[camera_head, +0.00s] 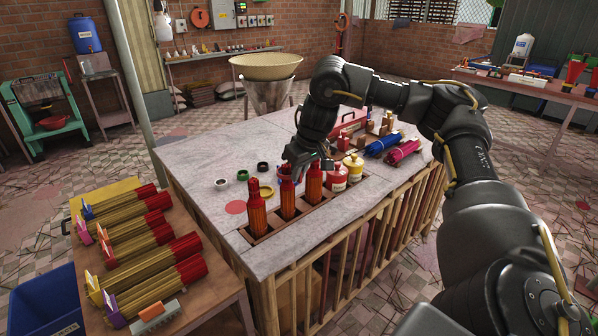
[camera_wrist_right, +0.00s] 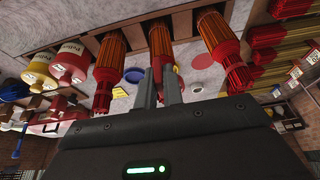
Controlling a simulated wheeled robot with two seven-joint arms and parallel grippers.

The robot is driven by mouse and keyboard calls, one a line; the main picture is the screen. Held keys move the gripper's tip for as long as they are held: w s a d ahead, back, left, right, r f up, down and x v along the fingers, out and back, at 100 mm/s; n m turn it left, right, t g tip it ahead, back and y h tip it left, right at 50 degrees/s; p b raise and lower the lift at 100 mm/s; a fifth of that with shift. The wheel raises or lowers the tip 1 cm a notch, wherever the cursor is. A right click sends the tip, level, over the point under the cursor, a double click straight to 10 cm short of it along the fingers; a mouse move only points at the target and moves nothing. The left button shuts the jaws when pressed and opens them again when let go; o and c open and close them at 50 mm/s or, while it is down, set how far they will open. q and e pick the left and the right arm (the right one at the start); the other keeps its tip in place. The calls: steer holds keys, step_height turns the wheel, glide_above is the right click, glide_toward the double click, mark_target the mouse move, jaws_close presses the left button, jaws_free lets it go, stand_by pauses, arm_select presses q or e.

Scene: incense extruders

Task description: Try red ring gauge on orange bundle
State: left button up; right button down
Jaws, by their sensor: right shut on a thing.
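Several bundles with orange bodies and red tops stand upright in a slotted rack at the table's front edge: a near-left one (camera_head: 256,213), a middle one (camera_head: 288,200) and a right one (camera_head: 314,188). My right gripper (camera_head: 293,169) is by the top of the middle bundle. In the right wrist view its fingers (camera_wrist_right: 165,80) are close together with a small red thing, apparently the red ring gauge (camera_wrist_right: 157,72), between them, against the middle bundle (camera_wrist_right: 161,42). How the ring sits relative to the bundle is hidden. My left gripper is out of view.
Other rings lie behind the rack: a yellow one (camera_head: 266,191), a black one (camera_head: 262,166) and green ones (camera_head: 243,175). A flat red disc (camera_head: 235,207) lies left of the rack. Red and yellow jars (camera_head: 353,168) stand right. Incense bundles fill the side table (camera_head: 180,315).

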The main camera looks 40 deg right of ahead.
mark_target(287, 188)
step_height(287, 188, down, 7)
steer(key=b, duration=0.3)
steer(key=shift+b, duration=0.4)
stand_by(2.2)
steer(key=shift+f, duration=0.15)
